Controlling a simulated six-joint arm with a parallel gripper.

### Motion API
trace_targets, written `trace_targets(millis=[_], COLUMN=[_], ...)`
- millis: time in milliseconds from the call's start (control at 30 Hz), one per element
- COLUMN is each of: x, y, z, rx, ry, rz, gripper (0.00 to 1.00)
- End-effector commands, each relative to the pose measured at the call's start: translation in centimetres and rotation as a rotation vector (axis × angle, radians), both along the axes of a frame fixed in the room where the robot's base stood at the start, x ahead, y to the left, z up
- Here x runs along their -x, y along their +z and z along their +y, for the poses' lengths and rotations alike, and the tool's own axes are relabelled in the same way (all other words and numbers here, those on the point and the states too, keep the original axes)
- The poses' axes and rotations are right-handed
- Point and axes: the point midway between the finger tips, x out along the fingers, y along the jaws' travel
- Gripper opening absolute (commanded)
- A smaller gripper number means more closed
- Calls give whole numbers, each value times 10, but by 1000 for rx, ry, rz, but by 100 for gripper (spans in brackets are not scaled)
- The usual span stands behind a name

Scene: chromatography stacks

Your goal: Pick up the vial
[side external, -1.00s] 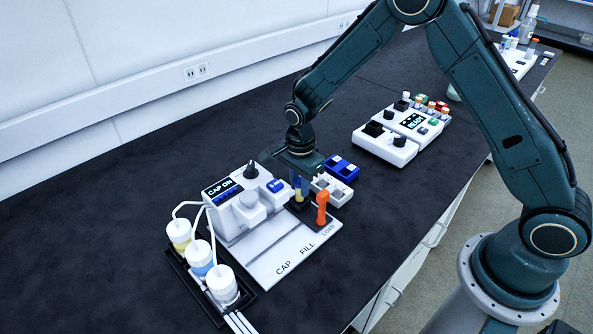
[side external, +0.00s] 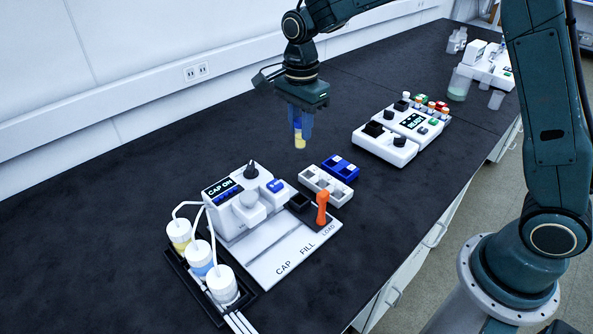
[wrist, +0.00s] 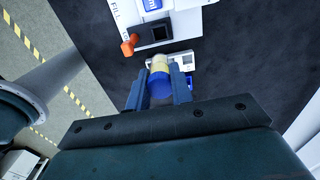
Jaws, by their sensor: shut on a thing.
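The vial (side external: 299,139) has a blue upper part and a yellow lower part. My gripper (side external: 300,120) is shut on it and holds it upright in the air, above and behind the white and blue racks. In the wrist view the vial (wrist: 160,82) sits between the two fingers of my gripper (wrist: 159,90), its blue part nearer the camera. The fingers partly cover its sides. The black square holder (side external: 299,203) at the load end of the capping station stands empty. It also shows in the wrist view (wrist: 160,34).
The capping station (side external: 238,212) reads "CAP ON", with an orange lever (side external: 322,207) beside the holder. A white rack (side external: 326,186) and a blue rack (side external: 341,168) stand close by. A second device (side external: 386,145) is farther right. Capped bottles (side external: 222,284) stand front left.

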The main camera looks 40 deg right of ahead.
Motion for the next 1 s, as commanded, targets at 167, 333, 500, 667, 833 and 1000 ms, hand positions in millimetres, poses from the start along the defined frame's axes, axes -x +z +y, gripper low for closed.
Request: trace_targets(millis=[167, 333, 500, 667, 833, 1000], x=[0, 0, 0, 0, -2, -6], y=[5, 5, 4, 4, -1, -18], z=[0, 0, 0, 0, -7, -28], rx=[0, 0, 0, 0, 0, 0], ry=[0, 0, 0, -1, -15, -60], rz=[0, 0, 0, 0, 2, 4], gripper=[1, 1, 1, 1, 1, 1])
